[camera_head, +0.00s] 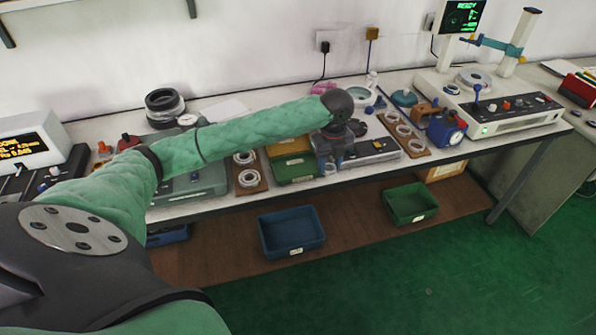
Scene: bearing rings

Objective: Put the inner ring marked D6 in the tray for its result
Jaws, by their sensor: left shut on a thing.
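My left arm reaches across the bench from the left, and its gripper (330,163) points down over the front middle of the bench. It is shut on a small pale thing that looks like a ring (331,169), mostly hidden by the fingers. No D6 mark can be read. Several rings sit in a wooden rack (238,178) left of the gripper and in another wooden rack (417,151) to its right. A blue tray (291,250) and a green tray (411,217) are on the lower shelf. A yellow and green bin (293,172) stands on the bench. My right gripper is out of view.
A flat grey device (372,153) lies just right of the gripper. A white machine (505,113) with a screen stands at the right, and a display box (32,146) at the left. The bench front edge lies above the trays. Shelf space between the trays is clear.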

